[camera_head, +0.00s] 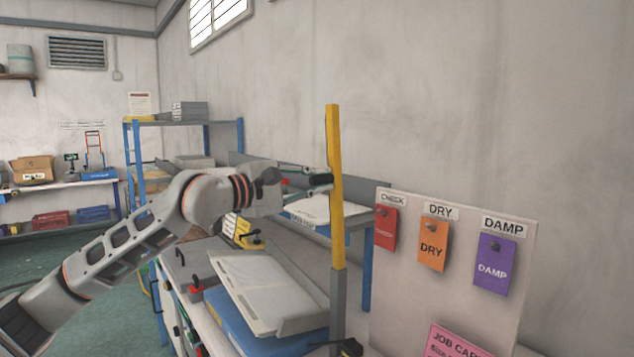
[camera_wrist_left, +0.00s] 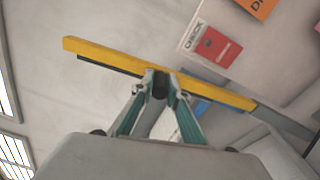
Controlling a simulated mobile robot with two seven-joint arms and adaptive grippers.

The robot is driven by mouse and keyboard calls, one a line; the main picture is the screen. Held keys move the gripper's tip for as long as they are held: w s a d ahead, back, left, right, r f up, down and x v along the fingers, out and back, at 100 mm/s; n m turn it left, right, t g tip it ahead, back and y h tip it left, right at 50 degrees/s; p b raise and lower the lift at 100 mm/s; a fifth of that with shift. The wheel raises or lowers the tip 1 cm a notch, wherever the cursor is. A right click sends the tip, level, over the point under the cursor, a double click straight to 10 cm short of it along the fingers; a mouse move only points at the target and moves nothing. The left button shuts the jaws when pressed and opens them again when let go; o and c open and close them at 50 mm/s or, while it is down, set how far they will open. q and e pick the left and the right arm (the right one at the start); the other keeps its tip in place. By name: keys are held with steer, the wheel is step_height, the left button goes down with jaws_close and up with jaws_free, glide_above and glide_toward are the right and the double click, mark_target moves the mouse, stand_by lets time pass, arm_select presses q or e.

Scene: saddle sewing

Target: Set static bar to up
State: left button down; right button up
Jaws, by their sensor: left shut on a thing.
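The static bar (camera_head: 334,150) is a long yellow bar with a grey lower section, standing upright beside the bench in the head view. It crosses the left wrist view as a yellow strip (camera_wrist_left: 110,55) running down to the grey section at the right. My left gripper (camera_head: 322,184) reaches in from the left and is shut on the bar at about the middle of its yellow part. In the left wrist view its fingertips (camera_wrist_left: 163,85) meet the bar, and their contact partly hides it. My right gripper is not in view.
A white board (camera_head: 455,292) with red, orange and purple tags stands right of the bar. A pale tray-like panel (camera_head: 262,290) lies on the blue machine left of the bar's base. Blue-framed shelving (camera_head: 184,123) stands behind.

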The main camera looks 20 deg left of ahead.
arm_select(q)
steer(key=shift+d, duration=0.15)
steer(key=c, duration=2)
jaws_free()
steer(key=shift+s+d, duration=0.1)
steer(key=shift+o, duration=0.2)
steer(key=shift+a, duration=0.2)
steer(key=v, duration=1.2)
